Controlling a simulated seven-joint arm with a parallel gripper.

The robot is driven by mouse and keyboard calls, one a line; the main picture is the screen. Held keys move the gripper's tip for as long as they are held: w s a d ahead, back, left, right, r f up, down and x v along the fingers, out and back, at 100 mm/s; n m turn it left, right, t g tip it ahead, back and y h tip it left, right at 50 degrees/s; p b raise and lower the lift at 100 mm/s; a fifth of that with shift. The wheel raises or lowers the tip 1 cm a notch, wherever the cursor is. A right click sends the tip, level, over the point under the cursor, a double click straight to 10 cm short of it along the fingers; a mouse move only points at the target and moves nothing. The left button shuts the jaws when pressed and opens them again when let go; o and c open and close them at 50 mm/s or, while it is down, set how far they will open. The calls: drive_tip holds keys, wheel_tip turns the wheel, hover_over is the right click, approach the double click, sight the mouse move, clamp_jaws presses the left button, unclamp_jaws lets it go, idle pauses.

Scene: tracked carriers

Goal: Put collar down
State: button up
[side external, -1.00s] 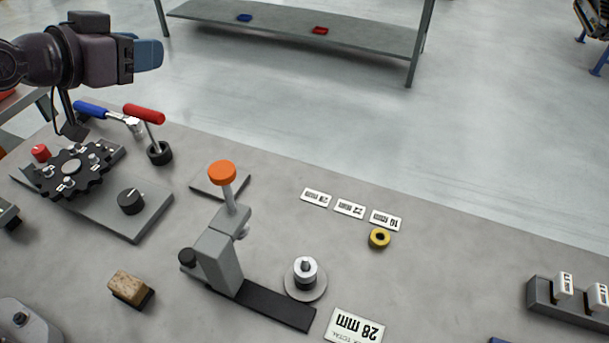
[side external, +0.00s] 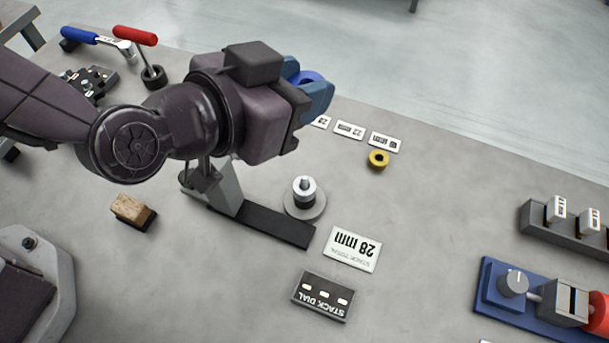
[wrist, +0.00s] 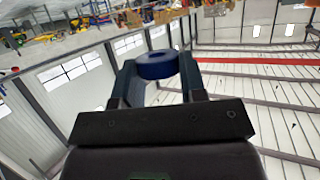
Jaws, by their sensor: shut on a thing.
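My gripper (side external: 318,92) is at the upper middle of the side view, shut on a blue collar (side external: 308,77). The blue collar shows between the two fingers in the wrist view (wrist: 157,66); my fingers partly hide it in the side view. A yellow collar (side external: 378,159) lies on the bench, to the right of and below my gripper in the picture. A short stack of light and dark collars (side external: 304,192) sits on a post with a round grey base (side external: 318,211), below my gripper in the picture. The held collar is apart from both.
White label cards (side external: 349,130) lie behind the yellow collar. A "28 mm" card (side external: 352,249) and a stack dial box (side external: 323,296) lie in front. A grey press body (side external: 222,190) is partly hidden by my arm. Bare bench lies right of the yellow collar.

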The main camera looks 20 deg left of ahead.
hover_over(302, 182)
wheel_tip(302, 182, down, 9)
drive_tip(key=shift+s+f, duration=0.15)
drive_tip(key=shift+s, duration=0.1)
drive_tip(key=shift+a+f, duration=0.1)
wheel_tip(302, 182, down, 9)
drive_tip(key=shift+f, duration=0.2)
drive_tip(key=o, duration=1.1)
drive_tip(key=shift+c, duration=0.2)
drive_tip(key=shift+f, duration=0.25)
drive_tip(key=shift+o, duration=0.3)
drive_tip(key=v, duration=1.3)
drive_tip(key=shift+r, duration=0.3)
